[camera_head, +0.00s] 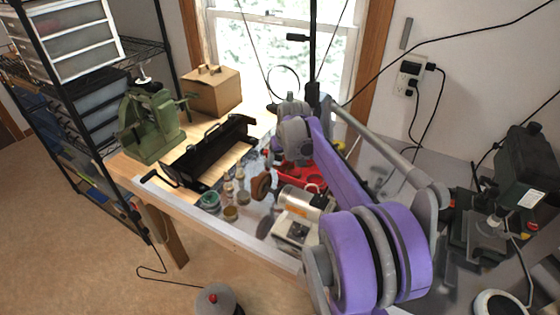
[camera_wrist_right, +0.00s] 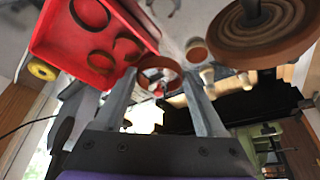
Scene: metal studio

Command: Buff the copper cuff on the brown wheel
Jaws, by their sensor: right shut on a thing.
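The brown wheel (camera_head: 261,186) stands on the worktop to the left of a silver motor (camera_head: 302,198). In the right wrist view the wheel (camera_wrist_right: 262,28) is large at the upper right, its face ringed with grooves. My right gripper (camera_wrist_right: 157,76) is shut on the copper cuff (camera_wrist_right: 160,62), a small ring between its fingertips. The cuff is apart from the wheel, to its left in that view. In the head view my right wrist hangs over the bench beyond the motor; its fingertips and the cuff are hard to make out. My left gripper is not in view.
A red tray (camera_wrist_right: 60,38) with round rings or recesses lies close to the gripper. Small jars (camera_head: 210,201) stand left of the wheel. Dark equipment (camera_head: 520,170) stands at right.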

